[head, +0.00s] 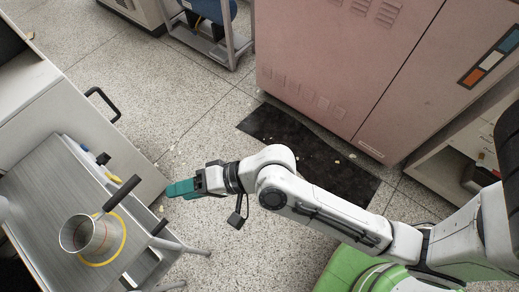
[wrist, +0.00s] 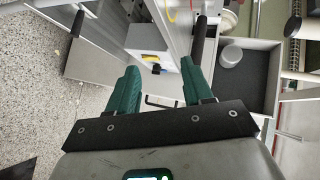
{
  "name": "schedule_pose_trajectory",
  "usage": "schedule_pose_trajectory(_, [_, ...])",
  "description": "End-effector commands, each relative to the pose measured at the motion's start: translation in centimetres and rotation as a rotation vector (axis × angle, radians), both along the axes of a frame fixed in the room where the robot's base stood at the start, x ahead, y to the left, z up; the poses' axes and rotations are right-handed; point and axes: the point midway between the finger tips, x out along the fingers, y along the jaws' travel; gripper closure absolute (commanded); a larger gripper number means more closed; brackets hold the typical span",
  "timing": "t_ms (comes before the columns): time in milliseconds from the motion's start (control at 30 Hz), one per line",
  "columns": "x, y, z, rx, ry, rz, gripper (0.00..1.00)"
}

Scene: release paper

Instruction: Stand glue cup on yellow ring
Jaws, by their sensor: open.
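The glue cup (head: 76,235) is a grey metal cup with a long black handle pointing up and right, on the grey table (head: 45,190) at lower left. The yellow ring (head: 123,240) lies around the cup's foot; the cup hides its left part, so I cannot tell how well it is centred. My gripper (head: 176,189), with teal fingers, is open and empty, off the table's right edge and apart from the handle. In the wrist view my gripper (wrist: 160,78) shows its fingers spread. The dark handle (wrist: 197,40) is beyond the right finger; a yellow arc (wrist: 173,9) shows at the top.
A cabinet with a black handle (head: 103,104) stands beyond. A pink cabinet (head: 330,70) and dark mat (head: 310,150) are to the right. Open floor lies around my gripper.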

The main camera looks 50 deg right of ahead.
Motion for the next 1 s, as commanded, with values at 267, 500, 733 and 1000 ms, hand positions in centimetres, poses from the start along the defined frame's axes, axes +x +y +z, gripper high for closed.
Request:
schedule_pose_trajectory(267, [-7.9,-12.4,-8.1,-0.831,0.202,0.267,0.49])
schedule_pose_trajectory(500, [-15.1,-19.0,-9.0,-1.114,0.454,0.473,0.49])
schedule_pose_trajectory(733, [-16.4,-19.9,-8.8,-1.146,0.500,0.513,0.49])
schedule_pose_trajectory(1000, [-16.3,-19.8,-8.8,-1.145,0.498,0.511,0.49])
